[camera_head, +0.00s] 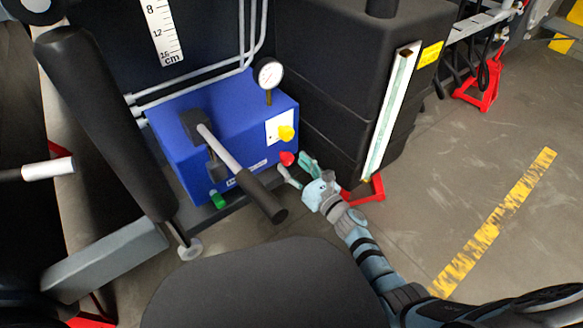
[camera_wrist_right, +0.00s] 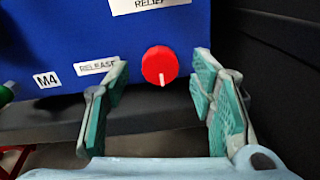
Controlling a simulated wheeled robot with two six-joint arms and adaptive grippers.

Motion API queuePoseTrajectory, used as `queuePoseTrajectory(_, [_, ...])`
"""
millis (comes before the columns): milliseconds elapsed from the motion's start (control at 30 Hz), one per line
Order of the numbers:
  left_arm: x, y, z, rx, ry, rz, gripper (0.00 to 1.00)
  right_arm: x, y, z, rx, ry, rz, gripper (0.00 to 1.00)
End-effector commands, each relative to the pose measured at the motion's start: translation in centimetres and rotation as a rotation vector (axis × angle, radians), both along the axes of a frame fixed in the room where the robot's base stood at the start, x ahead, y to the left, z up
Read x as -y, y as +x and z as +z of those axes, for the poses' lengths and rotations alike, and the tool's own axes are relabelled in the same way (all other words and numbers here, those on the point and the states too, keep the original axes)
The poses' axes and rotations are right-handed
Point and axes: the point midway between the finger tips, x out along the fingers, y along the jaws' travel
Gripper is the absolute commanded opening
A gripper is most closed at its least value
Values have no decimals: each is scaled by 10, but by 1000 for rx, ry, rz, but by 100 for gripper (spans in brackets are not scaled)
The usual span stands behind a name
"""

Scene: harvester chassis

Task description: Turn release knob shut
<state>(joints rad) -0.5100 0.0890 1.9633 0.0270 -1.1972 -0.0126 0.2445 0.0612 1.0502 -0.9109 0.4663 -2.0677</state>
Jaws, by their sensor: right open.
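The red release knob (camera_head: 287,158) sits low on the right side of the blue box's front. In the right wrist view the red knob (camera_wrist_right: 160,66) shows a white pointer line aimed downward, with a "RELEASE" label (camera_wrist_right: 97,66) to its left. My right gripper (camera_head: 297,170) is open in front of the knob. In the right wrist view its two fingers (camera_wrist_right: 162,108) stand left and right of the knob, apart from it, with nothing between the pads. My left gripper is not in view.
The blue box (camera_head: 240,110) carries a lever with a black grip (camera_head: 262,197), a yellow knob (camera_head: 286,133), a green fitting (camera_head: 217,199) and a gauge (camera_head: 269,74). A black tank (camera_head: 335,95) stands close on the right. Open floor lies further right.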

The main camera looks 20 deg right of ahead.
Motion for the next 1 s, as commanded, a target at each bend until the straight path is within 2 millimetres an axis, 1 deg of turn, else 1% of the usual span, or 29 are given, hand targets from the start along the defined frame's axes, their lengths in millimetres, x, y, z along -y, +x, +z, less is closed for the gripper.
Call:
queuePoseTrajectory(33, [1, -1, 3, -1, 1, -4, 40, -2, 6, -2, 1, 1, 0, 51])
queuePoseTrajectory(133, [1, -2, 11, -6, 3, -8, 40, -5, 12, -1, -1, 2, 0, 51])
queuePoseTrajectory(367, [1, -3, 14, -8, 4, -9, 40, -6, 14, 0, -2, 2, 0, 51])
queuePoseTrajectory(400, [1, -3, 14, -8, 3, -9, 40, -6, 14, 0, -2, 2, 0, 49])
queuePoseTrajectory(700, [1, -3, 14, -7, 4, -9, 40, -5, 14, 0, -2, 2, 0, 3])
queuePoseTrajectory(1000, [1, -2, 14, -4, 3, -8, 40, -5, 13, 0, -13, 30, 0, 3])
